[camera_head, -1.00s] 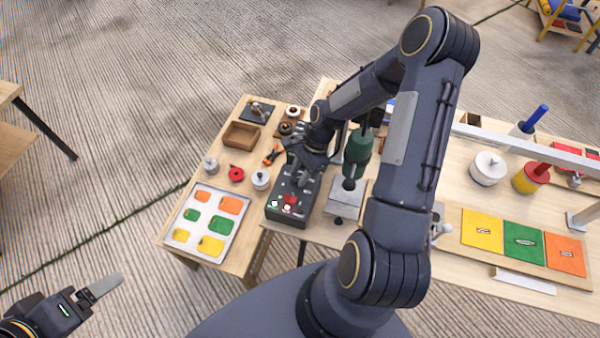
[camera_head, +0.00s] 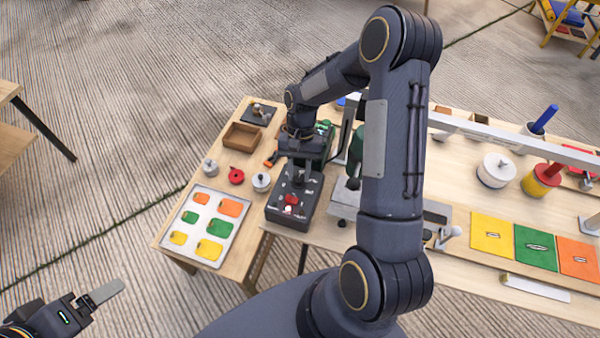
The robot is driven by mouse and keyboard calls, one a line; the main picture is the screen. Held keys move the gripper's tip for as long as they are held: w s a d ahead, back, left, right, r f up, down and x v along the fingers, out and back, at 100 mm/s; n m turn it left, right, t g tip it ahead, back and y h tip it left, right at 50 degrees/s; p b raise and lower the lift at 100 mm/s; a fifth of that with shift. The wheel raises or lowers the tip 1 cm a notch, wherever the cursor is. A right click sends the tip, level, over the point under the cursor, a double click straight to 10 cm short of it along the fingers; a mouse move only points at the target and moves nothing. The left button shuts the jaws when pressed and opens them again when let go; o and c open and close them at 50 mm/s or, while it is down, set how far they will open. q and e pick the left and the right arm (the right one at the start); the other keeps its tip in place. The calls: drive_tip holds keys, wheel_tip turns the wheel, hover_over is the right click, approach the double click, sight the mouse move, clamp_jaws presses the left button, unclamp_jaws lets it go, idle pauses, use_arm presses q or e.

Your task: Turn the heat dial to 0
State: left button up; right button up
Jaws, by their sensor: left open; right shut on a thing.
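A dark control box (camera_head: 287,214) stands on the wooden table, with small switches and a red knob on its top face. The heat dial cannot be picked out for certain; the part of the panel under my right gripper is hidden. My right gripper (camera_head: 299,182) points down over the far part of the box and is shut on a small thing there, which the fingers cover. My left gripper (camera_head: 103,292) is open and empty, low at the left edge over the floor, far from the box.
A white tray (camera_head: 189,244) with coloured pieces lies left of the box. A wooden box (camera_head: 241,137), a red round piece (camera_head: 236,176) and grey weights (camera_head: 261,182) stand nearby. A green drill-press-like tool (camera_head: 355,165) stands close on the right, partly behind my arm.

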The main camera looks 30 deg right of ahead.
drive_tip(key=n, duration=0.2)
drive_tip(key=n+h+b, duration=0.1)
drive_tip(key=n+h, duration=0.1)
drive_tip(key=n, duration=0.1)
drive_tip(key=shift+w+a+n+g, duration=0.15)
drive_tip(key=shift+a+n+g, duration=0.15)
drive_tip(key=shift+g, duration=0.1)
drive_tip(key=n+h+b, duration=0.1)
drive_tip(key=n, duration=0.2)
drive_tip(key=n+h+b, duration=0.1)
drive_tip(key=n, duration=0.2)
drive_tip(key=shift+a+h, duration=0.2)
drive_tip(key=shift+h, duration=0.1)
drive_tip(key=n+t+h, duration=0.1)
drive_tip(key=n, duration=0.2)
drive_tip(key=n+b, duration=0.1)
drive_tip(key=n, duration=0.2)
drive_tip(key=shift+s+a+n+t+h, duration=0.2)
drive_tip(key=shift+n+t+h, duration=0.1)
drive_tip(key=shift+t+h, duration=0.1)
drive_tip(key=n, duration=0.2)
drive_tip(key=n+t+b, duration=0.1)
drive_tip(key=n, duration=0.1)
drive_tip(key=n+t, duration=0.1)
drive_tip(key=n, duration=0.1)
drive_tip(key=shift+s+a+h, duration=0.1)
drive_tip(key=shift+s+h, duration=0.2)
drive_tip(key=shift+h, duration=0.1)
drive_tip(key=shift+n, duration=0.3)
